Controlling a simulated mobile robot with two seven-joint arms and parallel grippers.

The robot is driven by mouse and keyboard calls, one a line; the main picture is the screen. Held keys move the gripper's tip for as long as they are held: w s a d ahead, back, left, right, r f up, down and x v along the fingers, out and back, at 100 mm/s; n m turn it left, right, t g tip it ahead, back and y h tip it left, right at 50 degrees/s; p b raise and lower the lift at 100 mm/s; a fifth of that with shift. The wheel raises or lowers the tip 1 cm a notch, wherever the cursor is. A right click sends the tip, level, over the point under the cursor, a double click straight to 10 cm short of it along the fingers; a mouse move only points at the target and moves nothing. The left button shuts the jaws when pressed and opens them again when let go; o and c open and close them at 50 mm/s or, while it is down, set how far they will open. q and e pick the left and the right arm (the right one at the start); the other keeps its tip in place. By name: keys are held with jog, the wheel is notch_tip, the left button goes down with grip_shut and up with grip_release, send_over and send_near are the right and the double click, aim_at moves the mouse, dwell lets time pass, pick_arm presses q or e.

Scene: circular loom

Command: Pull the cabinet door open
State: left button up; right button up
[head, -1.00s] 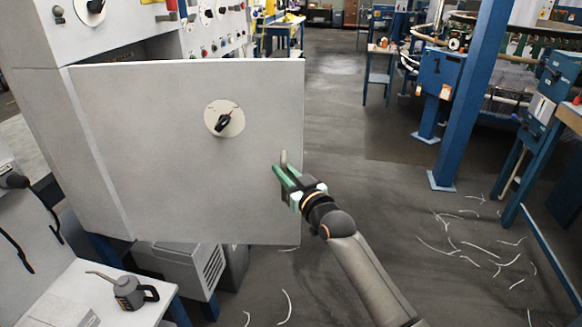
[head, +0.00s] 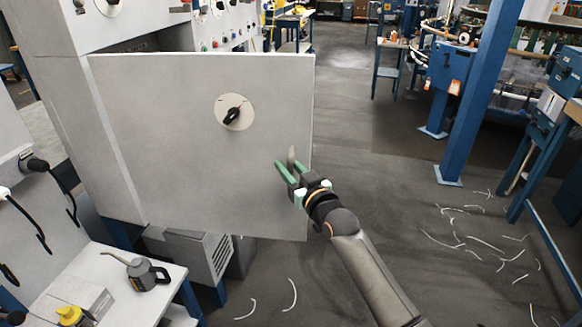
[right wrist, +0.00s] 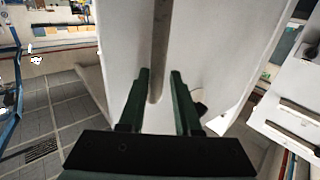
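The grey-white cabinet door (head: 170,150) stands swung wide out from the cabinet (head: 62,110) in the head view. It carries a round dial with a black knob (head: 235,112). Its handle (head: 291,155) is a short upright bar near the door's free edge; in the right wrist view the bar (right wrist: 159,50) runs down between the fingers. My right gripper (head: 290,173) is at the handle's lower end. Its green fingers (right wrist: 159,98) are apart, with a gap on each side of the bar. My left gripper is in neither view.
A grey box (head: 195,255) stands below the door. An oil can (head: 143,273) sits on a white bench (head: 120,310) at lower left. A blue post (head: 478,100) rises at right. Pale strands (head: 485,243) lie on the floor. Floor right of the door is largely clear.

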jog(key=shift+o, duration=1.4)
jog(key=shift+d, duration=0.1)
jog(key=shift+s+d, duration=0.1)
jog(key=shift+s, duration=0.05)
jog(key=v, duration=1.2)
jog(key=s+d+f+m+g+h+p, duration=0.15)
jog(key=s+f, duration=0.25)
jog(key=f, duration=0.4)
jog(key=s+d+f+m+g+h+b, duration=0.1)
jog(key=s+d+f, duration=0.2)
jog(key=s+f, duration=0.3)
jog(key=s+d+f+g+h, duration=0.1)
jog(key=s+d+f+g, duration=0.1)
jog(key=s+f, duration=0.5)
jog(key=s+d+f+g+h+p, duration=0.1)
jog(key=s+d+f, duration=0.3)
jog(key=s+f, duration=0.4)
jog(key=s+g+h, duration=0.1)
jog(key=s, duration=0.2)
jog(key=shift+f+m, duration=0.15)
jog(key=shift+m, duration=0.2)
